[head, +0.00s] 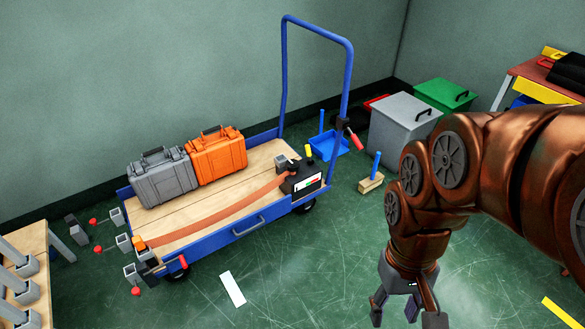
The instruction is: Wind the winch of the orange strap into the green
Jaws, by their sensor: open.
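The orange strap (225,216) lies across the wooden deck of a blue cart (222,243). It runs from a winch (146,256) at the cart's front left corner to a dark box at the right end. A red-handled crank (182,262) is at the winch. The dark box carries a gauge (308,182) with a white face and red and green marks; its needle is too small to read. My gripper (395,308) is open and empty over the floor at the lower right, well apart from the winch and strap.
A grey case (163,181) and an orange case (217,158) stand on the deck. More red-knobbed winches (118,218) line the cart's left end. Grey (398,130) and green (452,95) bins stand behind. The floor between cart and gripper is mostly clear.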

